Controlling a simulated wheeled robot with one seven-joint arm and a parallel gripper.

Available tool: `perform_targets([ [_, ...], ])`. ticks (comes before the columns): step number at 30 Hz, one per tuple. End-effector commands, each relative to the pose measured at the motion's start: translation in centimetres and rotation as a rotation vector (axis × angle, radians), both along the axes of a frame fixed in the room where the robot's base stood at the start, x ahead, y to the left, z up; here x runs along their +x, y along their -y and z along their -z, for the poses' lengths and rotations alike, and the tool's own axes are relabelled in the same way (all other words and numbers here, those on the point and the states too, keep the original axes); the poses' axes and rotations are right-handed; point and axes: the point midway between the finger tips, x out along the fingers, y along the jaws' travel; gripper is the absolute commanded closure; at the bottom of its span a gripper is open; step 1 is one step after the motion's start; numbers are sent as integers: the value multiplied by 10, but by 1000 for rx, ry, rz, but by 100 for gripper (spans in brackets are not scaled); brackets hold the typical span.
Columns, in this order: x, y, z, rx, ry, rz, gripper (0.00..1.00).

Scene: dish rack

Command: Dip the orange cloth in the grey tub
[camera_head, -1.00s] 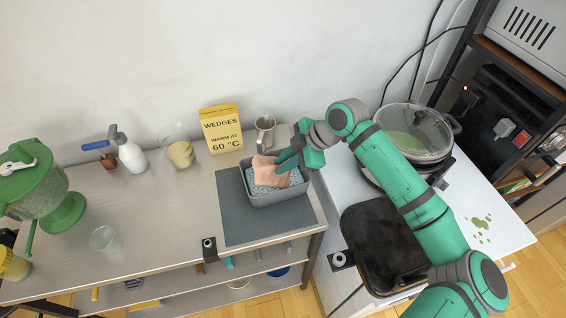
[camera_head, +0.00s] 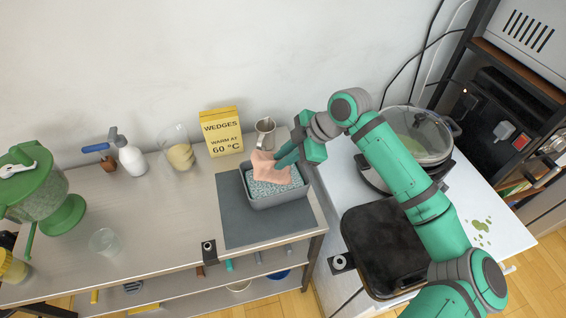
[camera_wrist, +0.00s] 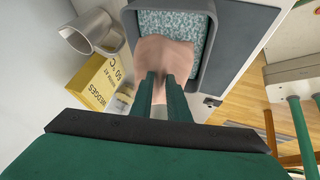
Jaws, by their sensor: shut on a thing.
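The orange cloth (camera_head: 265,165) is a pale salmon piece held in my gripper (camera_head: 287,158). It hangs over the back left part of the grey tub (camera_head: 281,201), which has a speckled blue-green content. In the wrist view my gripper (camera_wrist: 165,90) is shut on the cloth (camera_wrist: 163,55), with the tub (camera_wrist: 205,75) beyond it. The cloth's lower edge appears at or just above the tub's contents; I cannot tell whether it touches. The tub stands on a dark grey mat (camera_head: 240,225).
A metal jug (camera_head: 265,132) and a yellow box (camera_head: 221,132) stand behind the tub. A glass jar (camera_head: 178,150) and a spray bottle (camera_head: 131,157) are farther left. A lidded pan (camera_head: 420,135) and a black griddle (camera_head: 383,245) are on the right.

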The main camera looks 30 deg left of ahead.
Motion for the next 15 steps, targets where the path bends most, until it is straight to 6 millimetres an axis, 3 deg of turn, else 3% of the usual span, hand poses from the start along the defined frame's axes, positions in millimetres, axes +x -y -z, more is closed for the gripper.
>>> perform_targets([
  [15, 0, 0, -45, 1, -1, 0, 100],
])
